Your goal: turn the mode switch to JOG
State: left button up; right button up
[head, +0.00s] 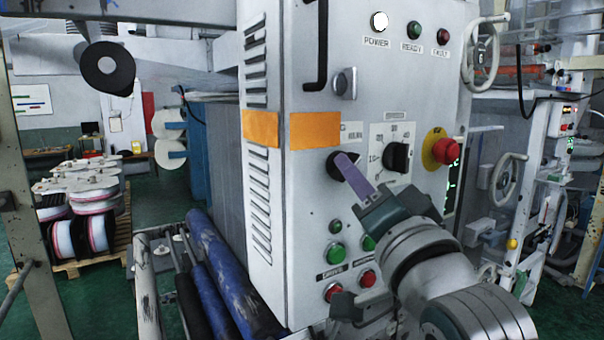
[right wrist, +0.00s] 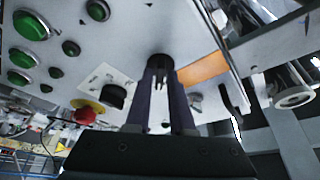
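The mode switch (head: 334,167) is a black round knob on the grey cabinet front, below the orange band. My right gripper's purple fingers (head: 347,162) reach it from the lower right and cover part of it in the head view. In the right wrist view the knob (right wrist: 160,61) sits at the ends of the two fingers (right wrist: 161,75), one finger on each side. A narrow gap shows between the fingers, and they appear closed on the knob. Its pointer and the JOG mark are hidden or too small to read. My left gripper is not in view.
A black dial (head: 397,156) with a scale is right of the switch, then a red emergency button (head: 445,151) on yellow. Green (head: 336,252) and red (head: 333,292) push buttons lie below. A black handle (head: 322,50) is above. Blue rollers (head: 222,275) stand at lower left.

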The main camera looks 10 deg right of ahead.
grip_shut()
dwell(0.3)
jog(key=shift+w+d+f+n+y+b, duration=0.1)
jog(key=shift+n+y+b, duration=1)
jog(key=shift+n, duration=0.95)
jog(key=shift+s+d+n+y+b, duration=0.1)
jog(key=shift+n+y+b, duration=1)
jog(key=shift+n, duration=1)
jog(key=shift+w+d+f+n+y+b, duration=0.1)
jog(key=shift+n+y+b, duration=1)
jog(key=shift+n, duration=0.95)
jog(key=shift+r, duration=0.1)
